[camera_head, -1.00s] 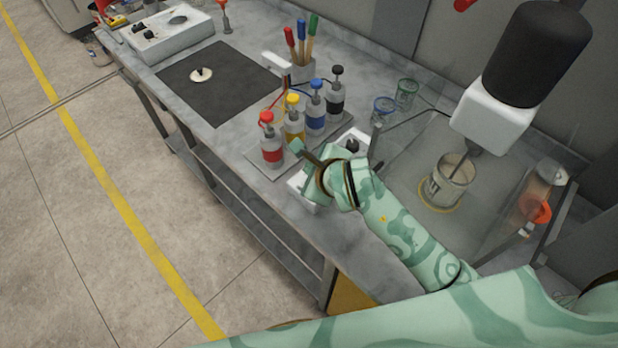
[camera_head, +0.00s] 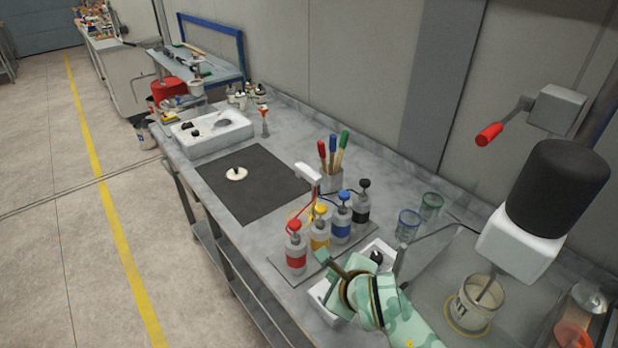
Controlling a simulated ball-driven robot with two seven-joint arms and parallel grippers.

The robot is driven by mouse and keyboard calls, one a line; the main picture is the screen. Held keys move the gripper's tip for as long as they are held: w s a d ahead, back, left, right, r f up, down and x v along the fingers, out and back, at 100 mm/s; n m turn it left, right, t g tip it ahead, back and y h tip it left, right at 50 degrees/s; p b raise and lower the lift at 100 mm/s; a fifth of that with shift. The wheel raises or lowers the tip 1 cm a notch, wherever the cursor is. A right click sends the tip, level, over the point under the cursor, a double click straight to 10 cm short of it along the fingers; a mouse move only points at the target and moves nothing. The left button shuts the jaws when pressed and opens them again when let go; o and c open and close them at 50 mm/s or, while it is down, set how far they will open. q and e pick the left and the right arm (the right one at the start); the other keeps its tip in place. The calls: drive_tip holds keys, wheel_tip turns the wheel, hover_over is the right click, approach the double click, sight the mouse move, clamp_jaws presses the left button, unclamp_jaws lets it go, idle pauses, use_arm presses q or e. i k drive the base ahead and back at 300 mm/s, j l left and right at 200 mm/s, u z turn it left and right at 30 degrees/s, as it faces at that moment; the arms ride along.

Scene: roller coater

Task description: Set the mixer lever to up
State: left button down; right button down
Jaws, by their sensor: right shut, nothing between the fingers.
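The mixer has a black motor (camera_head: 557,185) on a white head (camera_head: 520,243), with a shaft reaching down into a pale can (camera_head: 474,303). A lever with a red grip (camera_head: 490,134) sticks out to the left and slants down from a grey box (camera_head: 556,110) behind the motor; I take it for the mixer lever. My right gripper (camera_head: 343,270) is shut and empty, low over the bench beside the pump bottles, well below and left of the lever. My left gripper is not in view.
Pump bottles with red (camera_head: 295,250), yellow, blue and black tops stand just left of my right gripper. A white unit with a black knob (camera_head: 376,256) lies by it. Two glass jars (camera_head: 408,224) and a brush holder (camera_head: 330,182) stand behind. A dark mat (camera_head: 250,190) is mostly clear.

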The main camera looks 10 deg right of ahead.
sight(525, 103)
drive_tip(key=k+j, duration=0.15)
drive_tip(key=k, duration=0.35)
drive_tip(key=k+j, duration=0.15)
drive_tip(key=k, duration=0.35)
